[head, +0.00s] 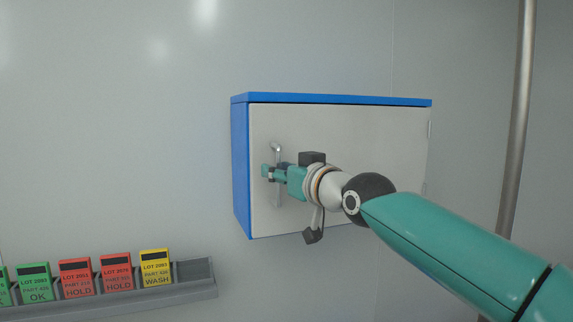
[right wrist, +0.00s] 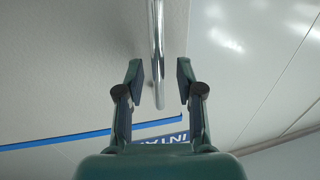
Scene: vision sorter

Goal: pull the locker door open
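The locker (head: 240,165) is a blue box on the wall with a pale grey door (head: 370,130). The door looks shut. A vertical metal bar handle (head: 276,148) stands near the door's left edge; its middle is hidden by my gripper. My right gripper (head: 267,173) is at the handle, reaching in from the right. In the right wrist view the handle (right wrist: 157,50) runs between the two spread fingers of my right gripper (right wrist: 158,82), with a gap on each side. My left gripper is in neither view.
A grey rack (head: 150,303) at the lower left holds several lot cards, among them a yellow WASH card (head: 156,268) and red HOLD cards (head: 117,272). A metal pole (head: 516,120) stands right of the locker. The wall left of the locker is clear.

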